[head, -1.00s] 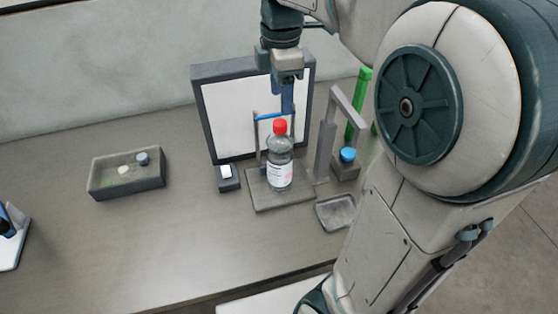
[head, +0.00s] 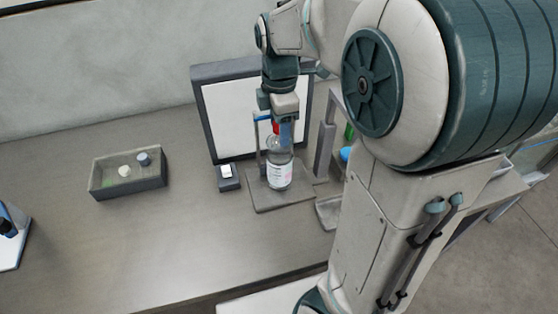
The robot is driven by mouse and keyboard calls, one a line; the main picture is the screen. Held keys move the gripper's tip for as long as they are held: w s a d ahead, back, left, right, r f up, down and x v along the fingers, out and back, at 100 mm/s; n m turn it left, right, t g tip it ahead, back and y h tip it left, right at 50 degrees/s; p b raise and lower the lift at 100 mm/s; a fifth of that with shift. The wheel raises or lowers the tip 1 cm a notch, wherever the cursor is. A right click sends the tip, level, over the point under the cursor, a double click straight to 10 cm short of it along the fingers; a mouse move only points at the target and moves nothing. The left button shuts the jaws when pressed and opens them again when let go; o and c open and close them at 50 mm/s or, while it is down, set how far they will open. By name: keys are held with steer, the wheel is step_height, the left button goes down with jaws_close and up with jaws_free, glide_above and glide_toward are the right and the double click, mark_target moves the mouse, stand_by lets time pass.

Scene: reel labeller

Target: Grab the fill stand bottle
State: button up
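The fill stand bottle (head: 279,171) is clear with a white label and a red cap. It stands upright on the stand's flat grey base (head: 262,198), in front of the white panel. My gripper (head: 280,128) points down from above and is at the height of the red cap, which it partly covers. One finger shows in front of the cap's right side; the other is hard to make out. I cannot tell whether the fingers touch the cap or are closed on it.
A grey tray (head: 127,190) with small caps sits on the left of the table. A small switch box (head: 228,177) is just left of the bottle. The framed white panel (head: 228,118) stands close behind. My arm hides much of the right side.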

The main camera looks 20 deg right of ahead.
jaws_close()
